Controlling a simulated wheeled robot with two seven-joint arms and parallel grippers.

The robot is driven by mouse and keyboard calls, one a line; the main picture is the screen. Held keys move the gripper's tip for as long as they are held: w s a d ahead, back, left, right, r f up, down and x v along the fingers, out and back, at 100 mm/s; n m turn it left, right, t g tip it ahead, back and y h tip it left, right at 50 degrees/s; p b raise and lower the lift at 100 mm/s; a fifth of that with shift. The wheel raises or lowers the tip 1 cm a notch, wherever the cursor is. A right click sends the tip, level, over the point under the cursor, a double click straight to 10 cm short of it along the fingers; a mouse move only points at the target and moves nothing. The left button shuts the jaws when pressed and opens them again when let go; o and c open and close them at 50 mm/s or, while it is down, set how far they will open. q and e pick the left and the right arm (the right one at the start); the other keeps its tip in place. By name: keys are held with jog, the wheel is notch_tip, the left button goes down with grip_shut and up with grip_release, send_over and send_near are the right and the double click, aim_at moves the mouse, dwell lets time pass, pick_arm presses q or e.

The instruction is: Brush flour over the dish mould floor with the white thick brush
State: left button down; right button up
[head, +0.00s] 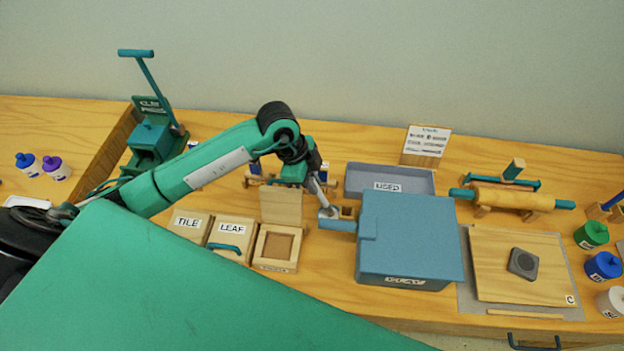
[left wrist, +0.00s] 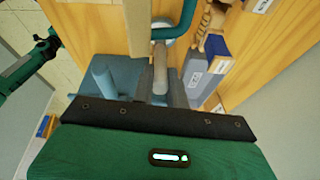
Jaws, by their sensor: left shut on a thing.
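My left gripper (head: 324,203) is between the open mould and the blue-grey box. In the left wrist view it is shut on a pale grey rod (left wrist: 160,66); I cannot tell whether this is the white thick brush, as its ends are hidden. The open wooden mould (head: 277,246) has its lid (head: 281,207) raised at the back and a brown square floor; its label is too small to read. The raised lid also shows in the left wrist view (left wrist: 137,27).
Closed TILE (head: 187,225) and LEAF (head: 231,238) boxes stand left of the open mould. A blue-grey covered box (head: 410,240) stands to its right, with the USED tray (head: 389,180) behind. A board (head: 490,265) and rolling pin (head: 512,199) lie farther right.

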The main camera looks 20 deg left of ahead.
pick_arm(q)
jog(key=shift+f+b, duration=0.3)
jog(key=shift+f, duration=0.3)
dwell(0.8)
dwell(1.3)
jog(key=shift+r+p, duration=3.2)
jog(key=shift+r, duration=0.3)
